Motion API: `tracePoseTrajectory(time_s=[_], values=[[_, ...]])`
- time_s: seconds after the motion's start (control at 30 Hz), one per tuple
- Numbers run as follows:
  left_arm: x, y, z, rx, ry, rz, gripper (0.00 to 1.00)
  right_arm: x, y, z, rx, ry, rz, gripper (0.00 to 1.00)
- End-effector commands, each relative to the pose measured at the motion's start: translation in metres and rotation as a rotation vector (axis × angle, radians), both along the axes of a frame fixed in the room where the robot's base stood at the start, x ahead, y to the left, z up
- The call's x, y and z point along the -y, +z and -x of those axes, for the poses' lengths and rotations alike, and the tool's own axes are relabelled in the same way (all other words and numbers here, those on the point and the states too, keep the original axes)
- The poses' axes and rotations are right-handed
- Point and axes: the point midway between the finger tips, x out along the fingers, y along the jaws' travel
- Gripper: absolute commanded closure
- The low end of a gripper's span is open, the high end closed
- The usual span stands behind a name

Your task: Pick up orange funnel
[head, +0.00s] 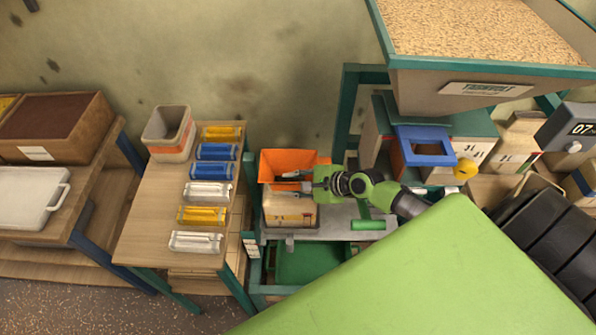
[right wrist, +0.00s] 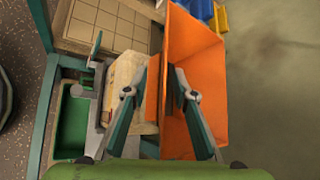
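The orange funnel (head: 288,162) sits at the back of the bench, behind and partly above a pale box (head: 290,210). In the right wrist view the funnel (right wrist: 197,75) shows its sloping inside, with its wall running between my fingers. My right gripper (head: 282,181) has one finger inside the funnel and one outside its near wall. In the right wrist view the gripper (right wrist: 163,82) looks partly open, with a narrow gap around the wall. Contact with the wall cannot be made out. My left gripper is not in view.
A wooden table (head: 150,220) with yellow, blue and clear trays stands left of the bench. A green bin (head: 305,262) is below the bench's front. A large grain hopper (head: 480,75) overhangs the right, above a blue frame (head: 425,133).

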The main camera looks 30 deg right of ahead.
Motion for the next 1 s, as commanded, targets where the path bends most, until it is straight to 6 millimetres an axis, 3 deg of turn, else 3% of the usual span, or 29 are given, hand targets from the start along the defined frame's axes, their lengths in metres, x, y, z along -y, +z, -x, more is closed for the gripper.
tracePoseTrajectory(time_s=[0.2, 0.43, 0.47, 0.53, 0.57, 1.0], values=[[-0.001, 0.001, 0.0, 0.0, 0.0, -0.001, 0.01, -0.008, -0.012, -0.016, 0.002, -0.001, 0.0, 0.75], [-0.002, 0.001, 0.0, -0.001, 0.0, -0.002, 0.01, -0.009, -0.013, -0.016, 0.002, 0.001, 0.0, 0.75], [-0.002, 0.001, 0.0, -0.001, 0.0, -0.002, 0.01, -0.009, -0.013, -0.016, 0.002, 0.001, 0.0, 0.77], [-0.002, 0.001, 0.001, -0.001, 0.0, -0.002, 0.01, -0.009, -0.013, -0.016, 0.002, 0.001, 0.0, 0.95], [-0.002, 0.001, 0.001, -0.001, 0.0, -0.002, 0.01, -0.009, -0.013, -0.016, 0.002, 0.001, 0.0, 1.0], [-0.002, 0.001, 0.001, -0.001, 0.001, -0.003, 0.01, -0.009, -0.011, -0.016, 0.002, 0.001, 0.0, 1.0]])
